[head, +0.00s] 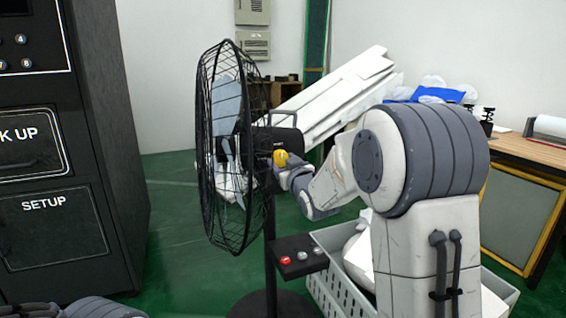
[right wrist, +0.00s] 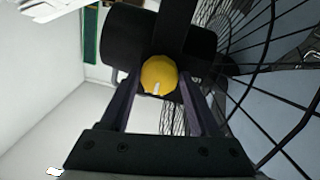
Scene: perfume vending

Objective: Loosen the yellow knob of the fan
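The black standing fan (head: 225,150) has a round wire cage and a dark motor housing (head: 278,140). Its yellow knob (head: 281,158) sticks out at the side of the housing. My right gripper (head: 288,172) is at the knob. In the right wrist view the yellow knob (right wrist: 160,74), with a small white mark, sits between the two fingers, which appear to touch its sides. Part of my left arm (head: 95,307) shows at the bottom left edge; its finger opening cannot be made out.
A black cabinet (head: 125,130) stands at the left. A grey crate (head: 335,280) with white items stands behind my right arm. A wooden table (head: 520,150) is at the right. Green floor (head: 180,230) is clear between cabinet and fan.

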